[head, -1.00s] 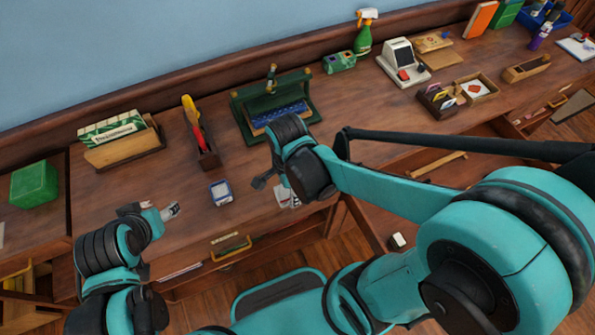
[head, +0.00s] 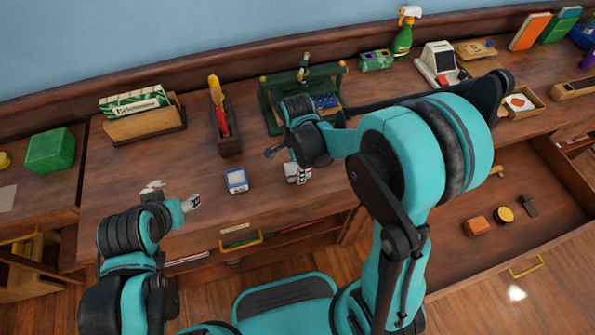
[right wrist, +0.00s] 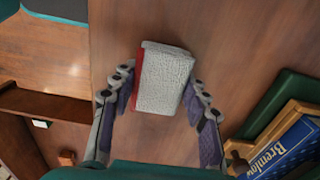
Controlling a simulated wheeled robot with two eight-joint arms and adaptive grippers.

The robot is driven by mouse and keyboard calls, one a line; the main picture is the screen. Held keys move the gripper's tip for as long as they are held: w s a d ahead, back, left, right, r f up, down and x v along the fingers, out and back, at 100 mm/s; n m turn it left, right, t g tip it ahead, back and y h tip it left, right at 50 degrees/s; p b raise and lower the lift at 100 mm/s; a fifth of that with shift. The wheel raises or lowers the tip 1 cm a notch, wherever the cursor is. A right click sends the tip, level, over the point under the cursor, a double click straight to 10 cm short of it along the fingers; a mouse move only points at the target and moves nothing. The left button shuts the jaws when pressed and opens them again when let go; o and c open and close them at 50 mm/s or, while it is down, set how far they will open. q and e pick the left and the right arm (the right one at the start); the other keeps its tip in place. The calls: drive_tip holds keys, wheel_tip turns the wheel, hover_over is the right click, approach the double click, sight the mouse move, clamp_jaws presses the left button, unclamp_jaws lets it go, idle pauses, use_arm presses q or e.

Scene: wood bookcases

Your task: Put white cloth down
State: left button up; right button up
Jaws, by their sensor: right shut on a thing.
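The white cloth (right wrist: 163,80) is a textured white block-like bundle with a red left edge. My right gripper (right wrist: 160,92) is shut on it, one finger on each side. In the head view the cloth (head: 298,174) shows partly below my right gripper (head: 286,160), over the front part of the desk (head: 265,205). I cannot tell whether it touches the desk top. My left gripper (head: 172,195) is open and empty over the front left of the desk.
A small blue-and-white box (head: 236,180) stands left of the cloth. Behind are a green rack (head: 271,110), a tool holder (head: 228,141) and a wooden box (head: 150,125). An open drawer (head: 530,215) with several small items lies at right. The desk's front left is bare.

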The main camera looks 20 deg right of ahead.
drive_tip(key=shift+f, duration=0.2)
drive_tip(key=shift+f, duration=0.1)
drive_tip(key=shift+f, duration=0.15)
drive_tip(key=shift+s+f+b, duration=0.25)
drive_tip(key=shift+f+b, duration=0.05)
drive_tip(key=shift+b, duration=0.2)
drive_tip(key=shift+c, duration=0.8)
drive_tip(key=o, duration=1.5)
drive_tip(key=shift+w+f, duration=0.15)
drive_tip(key=shift+w, duration=0.05)
